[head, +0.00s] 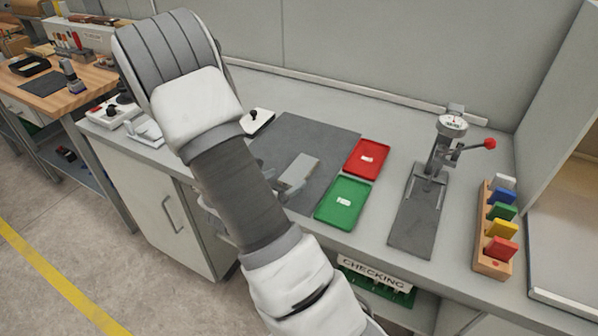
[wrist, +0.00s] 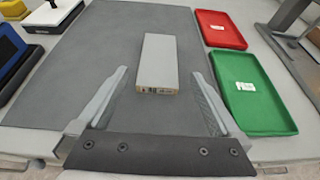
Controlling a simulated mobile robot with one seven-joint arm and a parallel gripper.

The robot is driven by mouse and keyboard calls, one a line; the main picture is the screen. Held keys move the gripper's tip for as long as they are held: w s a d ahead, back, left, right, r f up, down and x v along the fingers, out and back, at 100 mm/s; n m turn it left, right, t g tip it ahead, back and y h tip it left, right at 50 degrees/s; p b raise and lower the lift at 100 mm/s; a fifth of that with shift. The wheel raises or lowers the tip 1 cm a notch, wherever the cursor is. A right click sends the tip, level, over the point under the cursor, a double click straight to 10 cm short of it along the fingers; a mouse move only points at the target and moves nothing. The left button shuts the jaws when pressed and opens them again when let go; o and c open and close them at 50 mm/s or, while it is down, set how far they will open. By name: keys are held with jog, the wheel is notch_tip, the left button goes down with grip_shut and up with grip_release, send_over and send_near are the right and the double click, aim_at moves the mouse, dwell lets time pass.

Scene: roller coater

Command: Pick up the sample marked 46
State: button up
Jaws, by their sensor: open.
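A light grey block (wrist: 158,62) lies on the dark grey mat (wrist: 100,45) in the wrist view. Small dark marks show on its near end face, too small to read for certain. My gripper (wrist: 160,74) is open, with one finger on each side of the block and a gap to both. The block's near end lies between the fingers, and its far end reaches past the fingertips. In the head view the block (head: 301,169) shows beside my forearm, which hides most of my gripper.
A red tray (head: 367,158) and a green tray (head: 343,202) sit right of the mat, each with a white label. Further right are a press with a red-knobbed lever (head: 440,170) and a wooden rack of coloured pieces (head: 491,262). A white-topped block (head: 257,121) stands at the mat's left.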

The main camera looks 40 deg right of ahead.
aim_at(298, 171)
jog(key=x, duration=0.6)
jog(key=shift+w+d, duration=0.15)
jog(key=shift+d, duration=0.05)
jog(key=c, duration=1.3)
